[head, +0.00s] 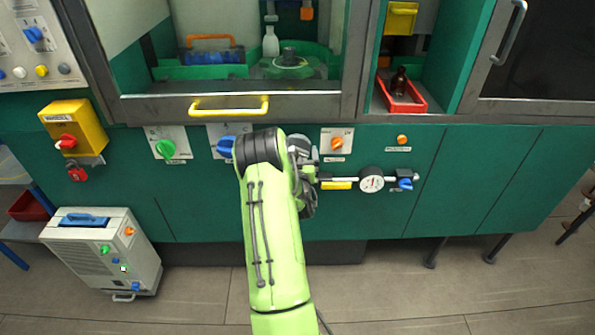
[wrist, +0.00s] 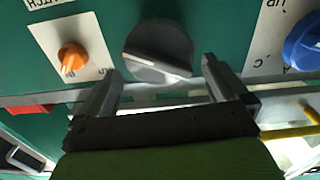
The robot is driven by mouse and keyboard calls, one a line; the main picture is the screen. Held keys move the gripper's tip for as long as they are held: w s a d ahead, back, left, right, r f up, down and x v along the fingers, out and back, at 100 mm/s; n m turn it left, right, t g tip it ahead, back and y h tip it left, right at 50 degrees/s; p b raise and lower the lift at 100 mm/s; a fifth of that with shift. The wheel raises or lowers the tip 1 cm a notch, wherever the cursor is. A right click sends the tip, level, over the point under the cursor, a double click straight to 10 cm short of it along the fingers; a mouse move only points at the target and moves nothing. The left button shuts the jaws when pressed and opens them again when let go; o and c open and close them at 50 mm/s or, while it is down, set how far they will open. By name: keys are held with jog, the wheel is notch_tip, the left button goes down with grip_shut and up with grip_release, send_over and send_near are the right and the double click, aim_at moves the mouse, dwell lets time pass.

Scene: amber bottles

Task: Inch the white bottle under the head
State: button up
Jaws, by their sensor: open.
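The white bottle (head: 270,42) stands upright inside the cabinet, behind the yellow-handled front, left of a green round fixture (head: 289,62). A dark vertical part (head: 271,10) shows just above the bottle; I cannot tell whether it is the head. My gripper (wrist: 160,68) is outside the cabinet, low at the green front panel. In the wrist view its open fingers lie to either side of a dark grey knob (wrist: 158,52), with a gap on each side. In the head view my arm hides this knob and most of the fingers.
An orange switch (wrist: 72,57) and a blue knob (wrist: 303,42) flank the grey knob. A yellow handle (head: 229,106) runs along the cabinet front above. A gauge (head: 371,182) is to the right. A red tray (head: 402,97) holds an amber bottle (head: 399,80).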

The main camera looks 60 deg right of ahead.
jog(key=b+v, duration=0.1)
jog(key=v, duration=1)
jog(key=shift+w, duration=0.1)
jog(key=w+a+r+n+t+y+p, duration=0.1)
jog(key=w+a+r+n+y+p, duration=0.15)
jog(key=w+a+r+y, duration=0.6)
jog(key=w+a+r+n+p, duration=0.1)
jog(key=w+a+r, duration=0.1)
jog(key=a, duration=0.2)
jog(key=w+a+r+y+p, duration=0.1)
jog(key=a+r, duration=0.1)
jog(key=a, duration=0.3)
jog(key=w+a+r+n+p, duration=0.1)
jog(key=w+a+r, duration=0.1)
jog(key=a+r, duration=0.15)
jog(key=s+a+r+n+y+p, duration=0.1)
jog(key=s+a+r+n+y, duration=0.1)
jog(key=a, duration=0.4)
jog(key=s+a+r+n+y, duration=0.1)
jog(key=s+a+n+y, duration=0.15)
jog(key=a, duration=0.45)
jog(key=s+a+r+n+g+y+p, duration=0.1)
jog(key=s+a+r+n+g+y, duration=0.1)
jog(key=s+a, duration=0.6)
jog(key=s+g, duration=0.1)
jog(key=s, duration=0.3)
jog(key=shift+s+n+g+p, duration=0.2)
jog(key=shift+n+g+p, duration=0.1)
jog(key=shift+n+p, duration=0.1)
